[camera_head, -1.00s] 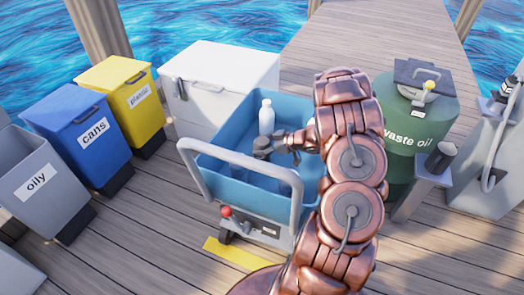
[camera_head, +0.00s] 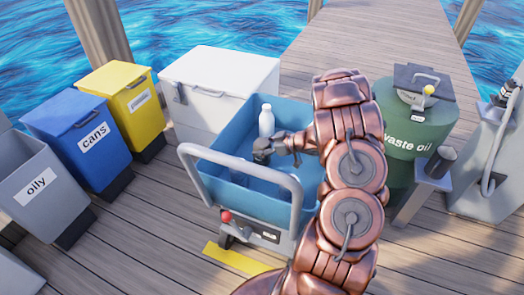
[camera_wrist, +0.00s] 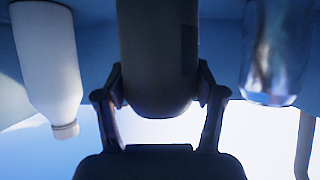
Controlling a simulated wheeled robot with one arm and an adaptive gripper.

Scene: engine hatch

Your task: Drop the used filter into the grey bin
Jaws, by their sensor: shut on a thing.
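My gripper (camera_head: 286,146) is over the blue tub of the cart in the head view. In the wrist view my gripper (camera_wrist: 160,100) has its fingers closed on both sides of a dark cylinder, the used filter (camera_wrist: 157,50). The filter also shows as a small dark shape in the head view (camera_head: 262,149); how far it is above the tub floor is hard to tell. The grey bin (camera_head: 62,196), labelled "oily", stands at the far left, apart from the gripper, and its top looks open.
The blue tub (camera_head: 225,183) has a grey handle (camera_head: 240,163) in front. A white bottle (camera_head: 266,121) stands in it; a shiny can (camera_wrist: 272,50) shows in the wrist view. Blue (camera_head: 75,130) and yellow (camera_head: 124,103) bins, a white chest (camera_head: 215,75) and a green waste-oil drum (camera_head: 420,138) stand around.

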